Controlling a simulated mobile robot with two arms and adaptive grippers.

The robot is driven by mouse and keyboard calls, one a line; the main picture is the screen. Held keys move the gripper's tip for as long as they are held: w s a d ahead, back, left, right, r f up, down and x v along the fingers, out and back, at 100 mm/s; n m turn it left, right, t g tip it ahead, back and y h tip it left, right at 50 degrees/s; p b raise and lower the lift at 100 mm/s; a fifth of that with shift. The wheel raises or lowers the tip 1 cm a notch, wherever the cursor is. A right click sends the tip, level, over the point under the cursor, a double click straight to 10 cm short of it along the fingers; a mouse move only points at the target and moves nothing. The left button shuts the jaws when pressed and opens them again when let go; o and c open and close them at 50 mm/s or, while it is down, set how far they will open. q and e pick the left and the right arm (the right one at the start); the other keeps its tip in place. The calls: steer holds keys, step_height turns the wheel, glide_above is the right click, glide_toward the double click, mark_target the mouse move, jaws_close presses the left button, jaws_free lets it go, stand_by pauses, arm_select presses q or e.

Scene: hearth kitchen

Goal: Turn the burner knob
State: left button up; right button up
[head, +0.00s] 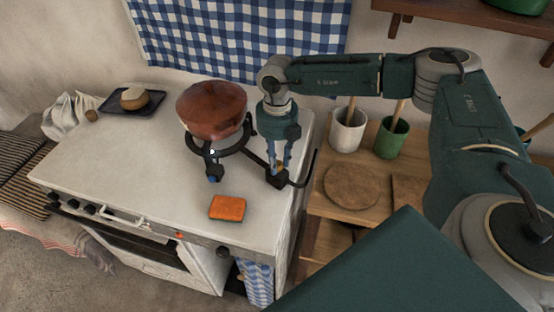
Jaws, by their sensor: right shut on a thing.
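A black ring burner (247,139) stands on the white stove top with a copper-brown pot (212,110) on it. A black arm runs from the ring to a dark valve block (277,181) at the right edge of the top. My right gripper (280,166) points down over this block. Its fingers are shut on a small orange-yellow piece, seemingly the burner knob (280,167), mostly hidden between them. How far the knob is turned cannot be seen. My left gripper is out of view.
An orange cloth or sponge (227,207) lies in front of the burner. A dark tray (131,101) with a round loaf or cheese is at the back left. A white crock (347,130) and green crock (391,137) with utensils stand right of the stove.

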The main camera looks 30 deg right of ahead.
steer(key=n+b, duration=0.2)
steer(key=n, duration=0.1)
steer(key=shift+f, duration=0.15)
steer(key=n+b, duration=0.2)
steer(key=n, duration=0.2)
steer(key=n+b, duration=0.3)
steer(key=n, duration=0.1)
steer(key=shift+r+n+b, duration=0.2)
steer(key=shift+n+b, duration=0.3)
steer(key=shift+n, duration=0.6)
steer(key=shift+w, duration=0.1)
steer(key=o, duration=1.2)
steer(key=shift+c, duration=0.2)
steer(key=shift+r, duration=0.1)
